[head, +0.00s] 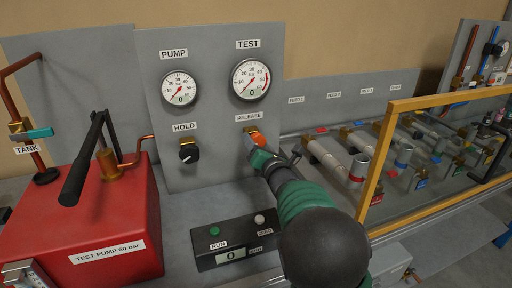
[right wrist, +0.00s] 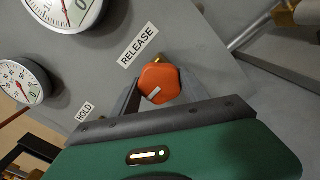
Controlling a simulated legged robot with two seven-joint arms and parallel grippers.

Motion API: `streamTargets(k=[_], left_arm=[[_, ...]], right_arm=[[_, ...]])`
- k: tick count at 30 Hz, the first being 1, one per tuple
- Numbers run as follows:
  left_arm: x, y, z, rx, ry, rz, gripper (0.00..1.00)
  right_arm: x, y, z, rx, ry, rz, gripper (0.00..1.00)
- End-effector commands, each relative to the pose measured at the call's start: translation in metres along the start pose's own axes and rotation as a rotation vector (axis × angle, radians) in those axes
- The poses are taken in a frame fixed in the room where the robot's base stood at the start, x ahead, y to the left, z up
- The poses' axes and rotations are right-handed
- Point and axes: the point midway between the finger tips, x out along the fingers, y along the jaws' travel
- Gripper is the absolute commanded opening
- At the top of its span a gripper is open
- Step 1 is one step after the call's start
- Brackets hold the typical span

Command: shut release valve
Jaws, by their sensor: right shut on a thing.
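The release valve has an orange knob (head: 256,138) on the grey panel, under the RELEASE label (head: 248,117). In the right wrist view the orange knob (right wrist: 160,83) shows a pale mark on its face and sits between the two dark fingers. My right gripper (head: 262,148) is shut on this knob, and its hand and arm cover part of the panel below. In the right wrist view the gripper (right wrist: 158,95) has a finger on each side of the knob. My left gripper is not clearly in view.
The black HOLD knob (head: 189,153) is left of the release knob. The PUMP gauge (head: 179,88) and TEST gauge (head: 250,79) read near 0. A red test pump (head: 90,230) stands at left, a black RUN box (head: 234,238) below. A yellow frame (head: 378,150) stands at right.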

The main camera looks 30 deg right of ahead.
Motion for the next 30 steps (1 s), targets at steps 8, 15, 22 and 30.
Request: streamTargets(k=[8, 15, 22, 30], left_arm=[[0.013, 0.000, 0.003, 0.000, 0.000, 0.000, 0.00], [0.022, 0.000, 0.005, 0.000, 0.000, 0.000, 0.00], [0.029, 0.000, 0.007, 0.000, 0.000, 0.000, 0.00], [0.034, 0.000, 0.008, 0.000, 0.000, 0.000, 0.00]], right_arm=[[0.000, -0.003, -0.001, 0.262, -0.001, -0.004, 0.11], [-0.001, -0.004, -0.001, 0.490, -0.002, -0.006, 0.11], [-0.001, -0.004, -0.001, 0.708, -0.002, -0.006, 0.11], [-0.001, -0.004, -0.002, 0.965, -0.002, -0.008, 0.11]])
